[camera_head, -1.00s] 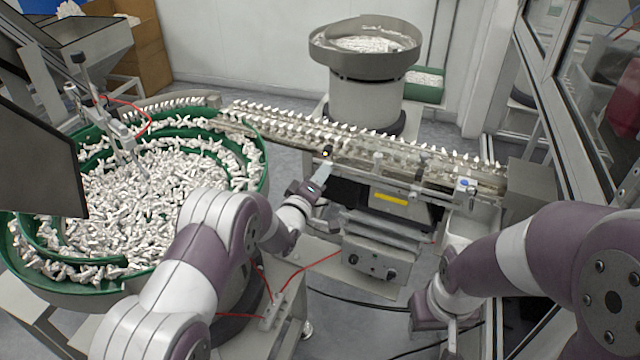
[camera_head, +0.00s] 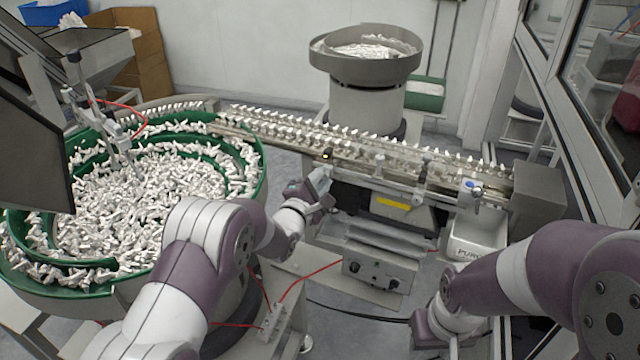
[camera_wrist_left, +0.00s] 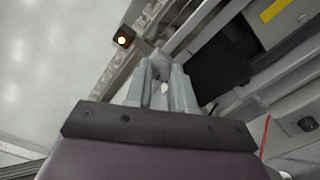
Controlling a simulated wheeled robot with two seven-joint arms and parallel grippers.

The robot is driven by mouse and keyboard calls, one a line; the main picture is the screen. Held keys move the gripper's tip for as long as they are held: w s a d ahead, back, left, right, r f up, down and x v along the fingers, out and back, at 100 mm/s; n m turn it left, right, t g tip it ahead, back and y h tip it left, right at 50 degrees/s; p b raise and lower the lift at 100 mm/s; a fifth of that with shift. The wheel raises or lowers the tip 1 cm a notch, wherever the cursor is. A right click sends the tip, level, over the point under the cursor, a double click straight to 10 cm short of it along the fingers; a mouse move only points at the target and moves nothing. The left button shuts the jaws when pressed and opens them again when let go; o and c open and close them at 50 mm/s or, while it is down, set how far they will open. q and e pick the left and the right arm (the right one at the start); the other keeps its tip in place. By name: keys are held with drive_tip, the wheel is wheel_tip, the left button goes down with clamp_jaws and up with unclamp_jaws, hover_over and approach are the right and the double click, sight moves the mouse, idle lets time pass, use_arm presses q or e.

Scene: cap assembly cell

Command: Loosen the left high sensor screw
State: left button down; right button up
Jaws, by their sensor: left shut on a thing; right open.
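My left gripper (camera_head: 322,180) is beside the rail, just below that sensor in the head view. Its fingers (camera_wrist_left: 160,88) are shut on a small grey piece (camera_wrist_left: 160,68), which looks like the left high sensor screw; the fingers hide most of it. My right gripper (camera_head: 447,338) is open and low at the front, away from the feeder, with its fingertips partly cut off.
A green bowl feeder (camera_head: 262,190) full of white parts stands at left. The feeder track (camera_head: 400,150) carries rows of parts rightward, past other sensor mounts (camera_head: 422,170). A round hopper (camera_head: 366,95) stands behind.

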use_arm(q)
drive_tip(key=shift+f+n, duration=0.1)
drive_tip(key=shift+n, duration=1.4)
drive_tip(key=c, duration=1)
unclamp_jaws()
drive_tip(key=shift+o, duration=0.2)
drive_tip(key=b+v, duration=0.2)
drive_tip(key=v, duration=1)
drive_tip(key=shift+s, duration=0.4)
drive_tip(key=shift+a, duration=0.15)
